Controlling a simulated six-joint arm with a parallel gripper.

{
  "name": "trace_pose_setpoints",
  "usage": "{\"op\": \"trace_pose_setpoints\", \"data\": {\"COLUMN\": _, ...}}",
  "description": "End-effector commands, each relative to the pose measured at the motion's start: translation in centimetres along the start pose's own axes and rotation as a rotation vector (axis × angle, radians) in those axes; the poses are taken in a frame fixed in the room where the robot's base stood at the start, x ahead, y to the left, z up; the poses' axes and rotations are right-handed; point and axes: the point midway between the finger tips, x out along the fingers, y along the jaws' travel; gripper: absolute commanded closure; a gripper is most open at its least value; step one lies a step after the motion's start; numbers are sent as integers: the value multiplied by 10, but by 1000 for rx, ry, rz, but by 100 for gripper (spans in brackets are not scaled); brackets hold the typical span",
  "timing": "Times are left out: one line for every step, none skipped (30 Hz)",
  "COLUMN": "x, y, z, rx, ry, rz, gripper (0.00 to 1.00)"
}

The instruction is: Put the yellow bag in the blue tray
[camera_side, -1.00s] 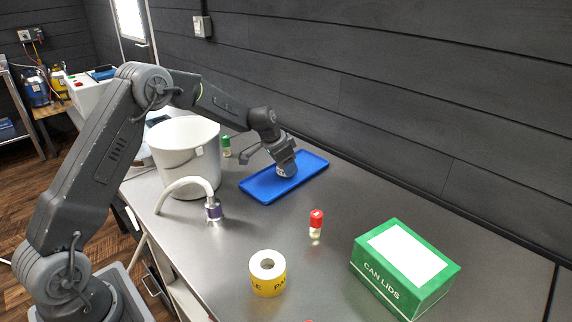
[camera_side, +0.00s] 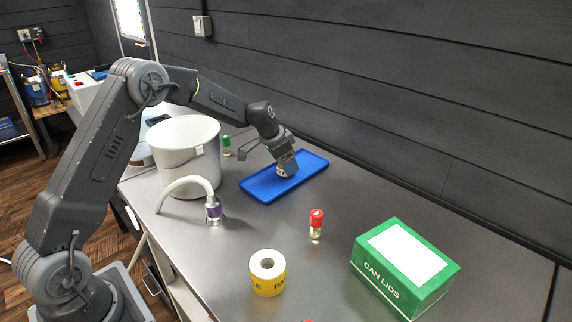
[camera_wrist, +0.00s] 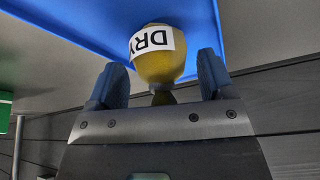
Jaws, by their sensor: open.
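The yellow bag (camera_wrist: 155,66), with a white label reading "DRY", rests on the blue tray (camera_wrist: 80,25) in the wrist view. In the side view the bag (camera_side: 281,172) is mostly hidden by my gripper (camera_side: 284,164), over the middle of the blue tray (camera_side: 262,190). In the wrist view my gripper (camera_wrist: 161,76) is open, with one finger on each side of the bag. A gap shows between the bag and each finger.
A white bucket (camera_side: 178,160) stands left of the tray.

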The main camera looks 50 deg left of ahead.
Motion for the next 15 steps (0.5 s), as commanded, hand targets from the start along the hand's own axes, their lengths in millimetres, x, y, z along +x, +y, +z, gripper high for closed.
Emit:
{"op": "trace_pose_setpoints", "data": {"x": -11, "y": -1, "z": -1, "rx": 0, "ry": 4, "rz": -3, "gripper": 25}}
{"op": "trace_pose_setpoints", "data": {"x": -17, "y": -1, "z": -1, "rx": 0, "ry": 4, "rz": -4, "gripper": 25}}
{"op": "trace_pose_setpoints", "data": {"x": -26, "y": -1, "z": 0, "rx": -1, "ry": 3, "rz": -3, "gripper": 25}}
{"op": "trace_pose_setpoints", "data": {"x": -33, "y": -1, "z": -1, "rx": 0, "ry": 5, "rz": -4, "gripper": 25}}
{"op": "trace_pose_setpoints", "data": {"x": -39, "y": -1, "z": -1, "rx": 0, "ry": 4, "rz": -4, "gripper": 25}}
{"op": "trace_pose_setpoints", "data": {"x": -48, "y": -1, "z": -1, "rx": 0, "ry": 4, "rz": -4, "gripper": 25}}
{"op": "trace_pose_setpoints", "data": {"x": -54, "y": -1, "z": 0, "rx": 0, "ry": 4, "rz": -4, "gripper": 25}}
{"op": "trace_pose_setpoints", "data": {"x": -61, "y": -1, "z": 0, "rx": 0, "ry": 4, "rz": -4, "gripper": 25}}
{"op": "trace_pose_setpoints", "data": {"x": -68, "y": -1, "z": 0, "rx": 0, "ry": 4, "rz": -3, "gripper": 25}}
{"op": "trace_pose_setpoints", "data": {"x": -74, "y": -1, "z": 0, "rx": 0, "ry": 4, "rz": -3, "gripper": 25}}
{"op": "trace_pose_setpoints", "data": {"x": -79, "y": 0, "z": 0, "rx": 0, "ry": 3, "rz": -2, "gripper": 25}}
{"op": "trace_pose_setpoints", "data": {"x": -86, "y": 0, "z": 0, "rx": 0, "ry": 3, "rz": -3, "gripper": 25}}
{"op": "trace_pose_setpoints", "data": {"x": -90, "y": 0, "z": 0, "rx": 0, "ry": 3, "rz": -3, "gripper": 25}}
{"op": "trace_pose_setpoints", "data": {"x": -93, "y": 0, "z": 0, "rx": 0, "ry": 2, "rz": -2, "gripper": 25}}
{"op": "trace_pose_setpoints", "data": {"x": -98, "y": 0, "z": 0, "rx": 0, "ry": 2, "rz": -2, "gripper": 25}}
